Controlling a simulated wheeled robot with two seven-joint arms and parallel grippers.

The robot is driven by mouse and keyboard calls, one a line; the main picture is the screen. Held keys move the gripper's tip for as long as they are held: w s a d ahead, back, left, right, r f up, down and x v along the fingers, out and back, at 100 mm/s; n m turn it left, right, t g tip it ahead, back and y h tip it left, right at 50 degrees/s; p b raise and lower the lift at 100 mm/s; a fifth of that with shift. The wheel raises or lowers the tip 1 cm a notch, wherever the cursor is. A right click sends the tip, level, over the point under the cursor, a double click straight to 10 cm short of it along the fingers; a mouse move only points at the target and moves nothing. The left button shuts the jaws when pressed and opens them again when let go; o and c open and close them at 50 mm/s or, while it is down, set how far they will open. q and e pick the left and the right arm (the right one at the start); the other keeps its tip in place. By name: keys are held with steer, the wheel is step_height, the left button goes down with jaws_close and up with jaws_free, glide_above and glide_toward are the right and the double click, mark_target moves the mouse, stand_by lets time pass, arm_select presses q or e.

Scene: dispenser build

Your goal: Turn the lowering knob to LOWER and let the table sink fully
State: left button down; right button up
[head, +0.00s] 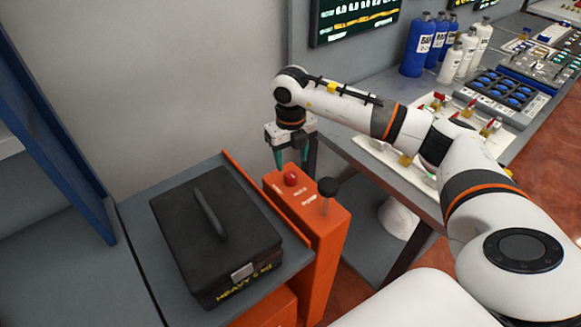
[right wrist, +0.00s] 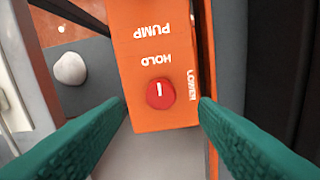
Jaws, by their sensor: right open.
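The red lowering knob (head: 291,178) sits on top of an orange post (head: 325,250). In the right wrist view the knob (right wrist: 160,93) has a white mark in line with the word HOLD; LOWER is printed to its right. My right gripper (head: 290,158) is open just above and behind the knob. Its two green fingers (right wrist: 162,102) stand on either side of the knob, with gaps to it. The grey lift table (head: 289,263) stands beside the post and carries a black case (head: 190,240) marked heavy. My left gripper is out of view.
A black-balled lever (head: 327,187) rises from the post near the knob. A workbench (head: 350,150) with bottles (head: 417,45) and trays stands to the right. A blue panel (head: 60,140) stands at the left. A pale rounded thing (head: 398,218) lies under the bench.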

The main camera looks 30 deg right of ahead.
mark_target(291, 174)
step_height(291, 174, down, 5)
steer(key=shift+r+p, duration=0.1)
steer(key=shift+p, duration=0.5)
steer(key=shift+f, duration=0.25)
steer(key=shift+w+f, duration=0.15)
steer(key=c, duration=1)
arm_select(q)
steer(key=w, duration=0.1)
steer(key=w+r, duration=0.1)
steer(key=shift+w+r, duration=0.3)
